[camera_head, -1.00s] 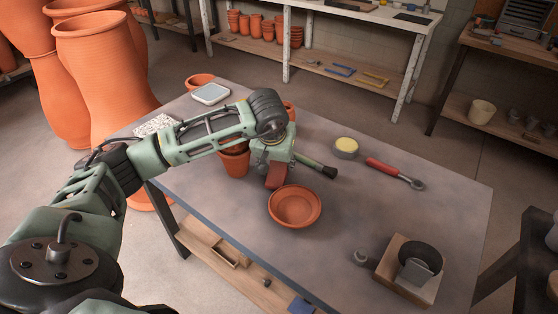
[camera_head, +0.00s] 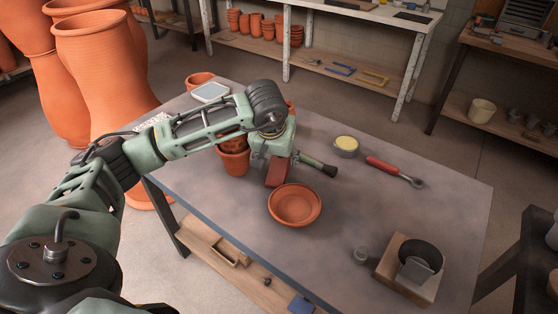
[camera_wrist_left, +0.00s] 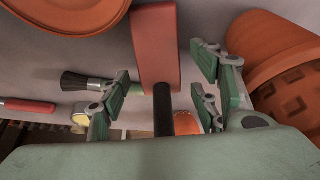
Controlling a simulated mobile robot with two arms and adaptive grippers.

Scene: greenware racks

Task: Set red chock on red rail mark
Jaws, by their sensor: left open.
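The red chock (camera_head: 277,174) stands on the grey table, just below my left gripper (camera_head: 272,160). In the left wrist view the chock (camera_wrist_left: 155,45) is a reddish block beyond and between the fingertips of my left gripper (camera_wrist_left: 163,98). A dark rod (camera_wrist_left: 163,118) extends from it toward the palm. The fingers are spread, with visible gaps on both sides of the rod. I cannot make out a red rail mark in either view. My right gripper is out of view.
A terracotta dish (camera_head: 295,207) lies close in front of the chock. Terracotta pots (camera_head: 233,163) stand left of the gripper, and a brush (camera_head: 319,165) lies right. A red-handled tool (camera_head: 387,169) and a wooden block (camera_head: 410,270) are farther right. The table's right middle is clear.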

